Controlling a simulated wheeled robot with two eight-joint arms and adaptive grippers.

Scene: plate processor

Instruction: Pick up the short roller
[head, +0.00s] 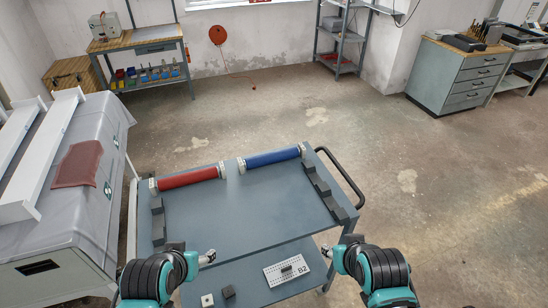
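A red roller (188,179) and a blue roller (272,157) lie end to end along the far edge of the grey cart (245,215), with pale end pieces. They look close in length, so I cannot clearly tell which is the short one. My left gripper (209,257) is at the near left of the cart, well short of the red roller. My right gripper (327,251) is at the near right, well short of the blue roller. Neither gripper touches a roller. Their fingers are too small to tell whether they are open or shut.
Dark blocks (324,188) line the cart's right side, and others (158,222) its left. The lower shelf holds a white perforated plate (290,269) marked B2 and small blocks (229,292). A black handle (343,178) sticks out right. The cart's middle is clear.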

